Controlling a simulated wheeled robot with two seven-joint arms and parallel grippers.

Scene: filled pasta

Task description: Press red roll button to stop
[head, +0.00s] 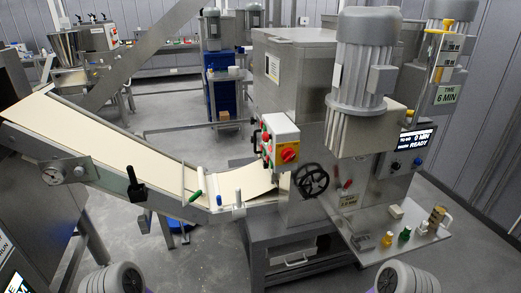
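A white control box (281,132) is fixed to the front left of the steel pasta machine (295,70). A red rotary knob (290,154) on a yellow plate is on its right face. Small buttons sit on its narrow left side, including a red one (266,137); their labels are too small to read. I cannot tell which control is the roll button. Neither gripper is in view. Only rounded grey parts, apparently of my own arms, show at the bottom edge, well below and apart from the control box.
A sloping conveyor with a cream dough sheet (100,137) runs down to the machine from the left. A black handwheel (311,181) is below right of the box. A shelf (402,235) with small coloured items juts out at right. A display (415,141) reads READY. Floor in front is clear.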

